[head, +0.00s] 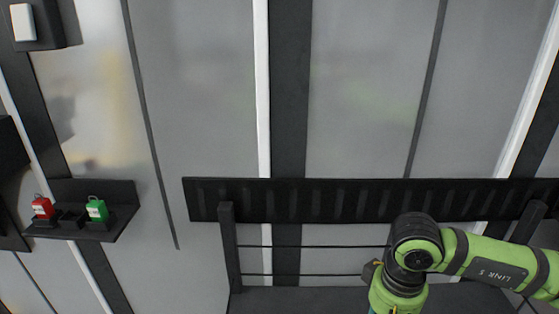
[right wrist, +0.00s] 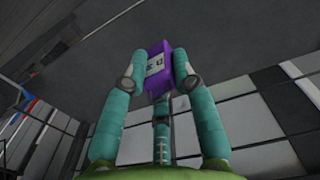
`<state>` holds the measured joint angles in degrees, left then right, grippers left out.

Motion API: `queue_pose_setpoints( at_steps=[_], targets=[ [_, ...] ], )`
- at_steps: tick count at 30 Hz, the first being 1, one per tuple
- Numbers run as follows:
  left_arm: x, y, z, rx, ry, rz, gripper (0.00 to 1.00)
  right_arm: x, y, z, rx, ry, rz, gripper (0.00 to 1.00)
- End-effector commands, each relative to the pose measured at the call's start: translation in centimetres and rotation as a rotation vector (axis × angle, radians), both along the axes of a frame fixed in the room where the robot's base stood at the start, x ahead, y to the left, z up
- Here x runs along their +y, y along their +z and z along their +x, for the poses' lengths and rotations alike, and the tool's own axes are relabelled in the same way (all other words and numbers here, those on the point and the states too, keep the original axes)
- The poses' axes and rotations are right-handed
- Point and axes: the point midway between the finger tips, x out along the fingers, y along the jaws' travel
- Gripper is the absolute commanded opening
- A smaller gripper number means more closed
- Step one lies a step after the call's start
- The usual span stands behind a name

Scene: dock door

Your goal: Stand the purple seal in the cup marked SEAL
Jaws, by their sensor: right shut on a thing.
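The purple seal (right wrist: 158,54), a block with dark marks on a pale label, sits between the fingertips of my right gripper (right wrist: 157,68) in the right wrist view. The teal fingers are shut on it. In the head view my green right arm comes in from the right and bends down past the bottom edge, so the seal is hidden there. A small black shelf (head: 122,192) at the left holds a red seal (head: 42,207) and a green seal (head: 96,209) in holders, with a dark gap between them. No SEAL marking is readable. My left gripper is out of view.
A long black slatted rail (head: 330,200) on posts crosses the middle right, close to my right arm. A dark surface (head: 280,299) lies below it. A black box with a white panel (head: 24,22) is at top left. Grey door panels (head: 205,120) stand behind.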

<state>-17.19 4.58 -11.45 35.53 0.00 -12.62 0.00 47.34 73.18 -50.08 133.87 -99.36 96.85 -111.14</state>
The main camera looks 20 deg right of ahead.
Motion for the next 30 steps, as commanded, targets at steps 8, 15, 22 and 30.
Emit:
queue_pose_setpoints(
  at_steps=[8, 15, 22, 30],
  targets=[
    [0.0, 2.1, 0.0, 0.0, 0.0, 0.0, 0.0, 6.8, 2.8, 4.3, -0.004, 0.147, 0.004, 0.01],
    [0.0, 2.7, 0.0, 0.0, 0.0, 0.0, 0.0, 9.7, 4.4, 5.8, 0.0, 0.216, 0.002, 0.01],
    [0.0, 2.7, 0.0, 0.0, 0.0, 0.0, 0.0, 10.1, 4.6, 5.9, 0.001, 0.225, 0.001, 0.01],
    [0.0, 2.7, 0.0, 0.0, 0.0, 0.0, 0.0, 10.1, 4.6, 5.9, 0.001, 0.225, 0.003, 0.01]
  ],
)
